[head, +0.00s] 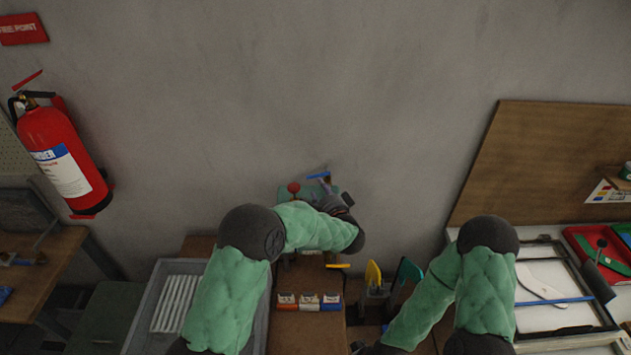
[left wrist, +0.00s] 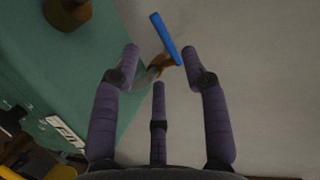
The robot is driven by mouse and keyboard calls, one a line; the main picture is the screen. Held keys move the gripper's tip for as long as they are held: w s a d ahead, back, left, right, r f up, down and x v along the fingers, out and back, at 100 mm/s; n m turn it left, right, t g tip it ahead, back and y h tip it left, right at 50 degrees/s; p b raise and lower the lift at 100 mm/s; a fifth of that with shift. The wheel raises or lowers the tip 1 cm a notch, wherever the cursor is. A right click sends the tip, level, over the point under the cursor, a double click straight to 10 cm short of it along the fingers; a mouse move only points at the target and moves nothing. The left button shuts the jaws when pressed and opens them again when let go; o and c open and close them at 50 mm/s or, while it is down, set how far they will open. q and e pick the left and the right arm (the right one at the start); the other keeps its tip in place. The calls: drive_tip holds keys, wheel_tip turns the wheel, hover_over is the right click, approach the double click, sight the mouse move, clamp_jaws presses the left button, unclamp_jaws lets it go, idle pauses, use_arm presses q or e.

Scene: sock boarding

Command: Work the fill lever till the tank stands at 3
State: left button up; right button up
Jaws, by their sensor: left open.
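The green tank housing (head: 290,194) stands against the wall, partly hidden behind my left arm. A red ball knob (head: 294,188) is on it. A blue-handled lever (head: 318,175) shows at its right end; in the left wrist view the blue bar (left wrist: 165,38) sits on a brown pivot beside the green housing (left wrist: 80,75). My left gripper (head: 324,186) is at that end. Its three fingers (left wrist: 162,65) are spread open around the lever's near side, with no grip visible. The tank level cannot be read.
A framed screen (head: 560,318) lies at right. The wall is close behind.

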use_arm(q)
drive_tip(key=x, duration=0.7)
drive_tip(key=shift+c, duration=0.3)
clamp_jaws()
